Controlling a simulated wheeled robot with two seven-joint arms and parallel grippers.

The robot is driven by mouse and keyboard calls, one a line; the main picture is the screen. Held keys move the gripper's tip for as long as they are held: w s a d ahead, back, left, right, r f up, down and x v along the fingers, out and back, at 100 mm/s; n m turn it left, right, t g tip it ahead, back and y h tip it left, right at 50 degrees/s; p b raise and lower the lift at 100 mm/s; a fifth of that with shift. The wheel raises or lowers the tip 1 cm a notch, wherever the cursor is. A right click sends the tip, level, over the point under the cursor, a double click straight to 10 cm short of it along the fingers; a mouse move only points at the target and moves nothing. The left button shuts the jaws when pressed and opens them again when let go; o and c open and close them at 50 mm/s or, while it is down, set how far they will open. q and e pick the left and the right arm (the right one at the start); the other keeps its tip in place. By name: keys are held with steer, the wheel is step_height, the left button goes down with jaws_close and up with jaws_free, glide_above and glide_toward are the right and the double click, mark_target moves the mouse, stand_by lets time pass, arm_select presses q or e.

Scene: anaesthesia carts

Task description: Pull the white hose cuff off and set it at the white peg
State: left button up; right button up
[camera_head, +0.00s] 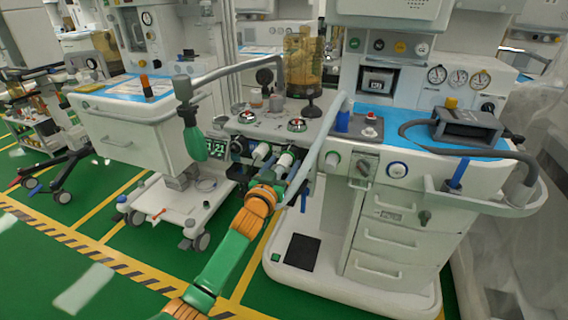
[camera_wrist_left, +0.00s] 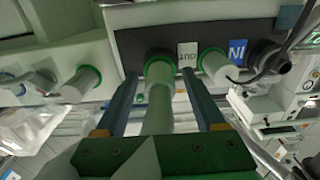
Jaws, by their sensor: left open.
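In the left wrist view, a white hose cuff (camera_wrist_left: 160,98) with green rings sits at the port beside the label reading OUT, on a dark panel. My left gripper (camera_wrist_left: 158,76) is open, with one finger on each side of this cuff and visible gaps. A second white cuff (camera_wrist_left: 215,66) with a green ring is beside the blue IN label. In the head view, my left gripper (camera_head: 277,166) is at the front of the left machine part, by the white cuffs (camera_head: 286,159), and partly hides them. I cannot tell which part is the white peg. My right gripper is not in view.
A pale tube (camera_head: 322,142) slopes down close to the right of my gripper. White knobs (camera_wrist_left: 82,84) with green rings stand out from the panel. A green breathing bag (camera_head: 195,143) hangs at left. The drawers (camera_head: 390,215) are at lower right.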

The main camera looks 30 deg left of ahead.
mark_target(281, 168)
arm_select(q)
jaws_close()
stand_by(0.3)
steer(key=shift+s+p, duration=0.25)
steer(key=shift+p, duration=0.15)
steer(key=shift+p+v, duration=0.75)
steer(key=shift+v, duration=0.55)
steer(key=shift+p+v, duration=0.8)
steer(key=shift+v, duration=0.7)
